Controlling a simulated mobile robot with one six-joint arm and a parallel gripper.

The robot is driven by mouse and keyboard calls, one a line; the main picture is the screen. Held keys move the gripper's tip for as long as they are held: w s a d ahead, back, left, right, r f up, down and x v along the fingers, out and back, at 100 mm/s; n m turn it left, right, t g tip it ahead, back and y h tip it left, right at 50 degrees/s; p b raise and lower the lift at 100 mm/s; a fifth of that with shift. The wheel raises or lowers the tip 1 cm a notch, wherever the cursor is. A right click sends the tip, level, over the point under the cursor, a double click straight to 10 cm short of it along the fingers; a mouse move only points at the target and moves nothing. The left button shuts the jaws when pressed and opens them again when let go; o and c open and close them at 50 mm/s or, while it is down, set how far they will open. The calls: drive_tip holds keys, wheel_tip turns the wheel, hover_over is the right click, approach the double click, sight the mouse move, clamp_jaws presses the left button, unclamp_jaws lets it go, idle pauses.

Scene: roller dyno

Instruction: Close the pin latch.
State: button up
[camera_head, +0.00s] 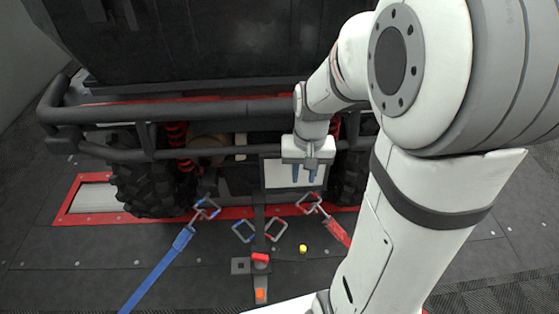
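A red handle-like piece (260,257) sits on a narrow grey upright bar (261,276) at the lower middle; it may be the pin latch, but it is too small to tell whether it is open or closed. An orange piece (261,295) is on the same bar, nearer to me. A small yellow knob-like thing (303,249) lies to the right of the red piece. My gripper (304,174) points down in front of the vehicle, above and to the right of these pieces.
A dark vehicle with a tubular bumper (200,110) and knobbly tyres (146,185) stands behind. A blue strap (155,274) and a red strap (336,232) run from hooks on either side. Square metal loops (244,231) are near the central bar. My arm covers the right side.

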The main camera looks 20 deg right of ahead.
drive_tip(key=w+d+f+m+b, duration=0.1)
drive_tip(key=f+b, duration=0.3)
drive_tip(key=f, duration=0.6)
drive_tip(key=w+d+f+m+g+b, duration=0.1)
drive_tip(key=f+b, duration=0.3)
drive_tip(key=f, duration=0.6)
drive_tip(key=w+d+f+m+g+y+b, duration=0.1)
drive_tip(key=w+d+f+b, duration=0.2)
drive_tip(key=f, duration=0.7)
drive_tip(key=shift+w+d+b, duration=0.1)
drive_tip(key=shift+d+b, duration=0.15)
drive_tip(key=shift+b, duration=0.15)
clamp_jaws()
drive_tip(key=b+x, duration=0.3)
drive_tip(key=x, duration=0.7)
drive_tip(key=shift+b, duration=0.4)
drive_tip(key=shift+s+m, duration=0.3)
